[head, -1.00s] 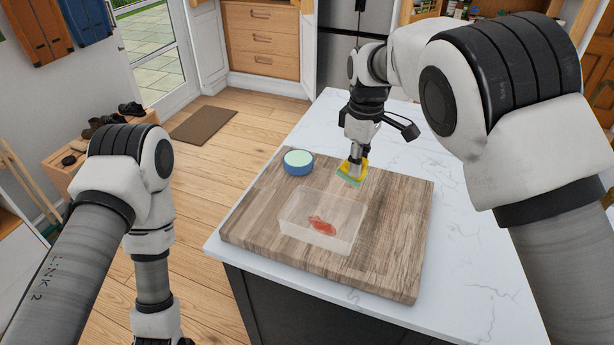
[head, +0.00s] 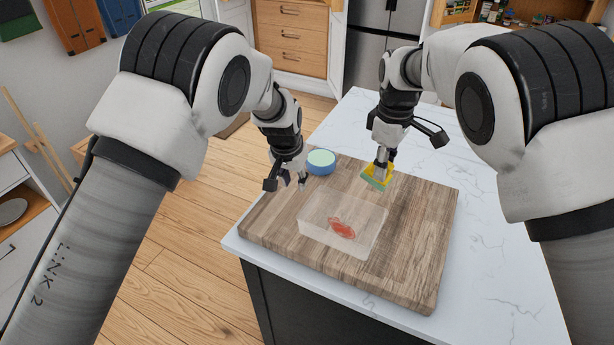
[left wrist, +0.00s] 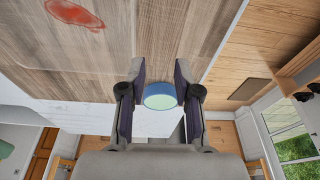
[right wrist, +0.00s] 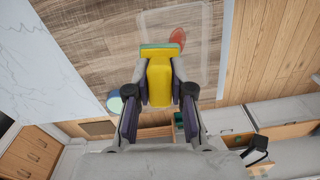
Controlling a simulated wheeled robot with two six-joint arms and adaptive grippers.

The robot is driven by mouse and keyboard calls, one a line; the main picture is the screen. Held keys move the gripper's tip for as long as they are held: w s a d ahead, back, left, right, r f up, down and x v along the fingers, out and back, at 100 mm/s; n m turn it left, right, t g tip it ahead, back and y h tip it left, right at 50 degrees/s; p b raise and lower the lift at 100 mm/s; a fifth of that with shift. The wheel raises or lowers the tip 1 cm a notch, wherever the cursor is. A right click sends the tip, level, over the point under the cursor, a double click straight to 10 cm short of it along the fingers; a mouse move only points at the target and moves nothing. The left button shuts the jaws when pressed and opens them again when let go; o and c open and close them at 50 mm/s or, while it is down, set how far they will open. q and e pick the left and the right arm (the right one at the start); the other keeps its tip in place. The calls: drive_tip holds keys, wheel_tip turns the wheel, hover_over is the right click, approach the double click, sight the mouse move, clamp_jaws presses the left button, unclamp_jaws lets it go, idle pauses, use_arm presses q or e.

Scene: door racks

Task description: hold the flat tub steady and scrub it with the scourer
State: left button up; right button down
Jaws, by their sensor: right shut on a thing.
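The flat tub (head: 318,232) is clear and shallow, with a red stain (head: 342,229) on its floor. It rests on the wooden board, and the stain also shows in the left wrist view (left wrist: 75,14). The yellow and green scourer (head: 376,177) is in my right gripper (head: 382,163), above the board behind the tub. The right wrist view shows the scourer (right wrist: 159,80) between both fingers. My left gripper (head: 290,184) is open and empty, over the board's left edge, beside the tub's far left corner and apart from it.
A round blue container with a pale green top (head: 321,162) stands at the board's back left corner, close to my left gripper. The wooden board (head: 405,240) lies on a white marble counter (head: 490,240). The counter's right side is clear.

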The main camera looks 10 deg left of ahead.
sight(309, 215)
use_arm(q)
drive_tip(key=shift+m+g, duration=0.4)
drive_tip(key=shift+m, duration=0.2)
drive_tip(key=d+r, duration=0.1)
drive_tip(key=s+d, duration=0.1)
drive_tip(key=d+r, duration=0.1)
drive_tip(key=shift+s+r, duration=0.3)
use_arm(e)
drive_tip(key=shift+s+r, duration=0.2)
drive_tip(key=shift+s, duration=0.2)
drive_tip(key=shift+a, duration=0.15)
use_arm(q)
drive_tip(key=f, duration=0.4)
drive_tip(key=w+f, duration=0.1)
drive_tip(key=f, duration=0.3)
drive_tip(key=w+f, duration=0.1)
drive_tip(key=f, duration=0.3)
drive_tip(key=shift+d, duration=0.3)
use_arm(e)
drive_tip(key=shift+w+f, duration=0.1)
drive_tip(key=shift+w, duration=0.1)
use_arm(q)
drive_tip(key=shift+s, duration=0.1)
clamp_jaws()
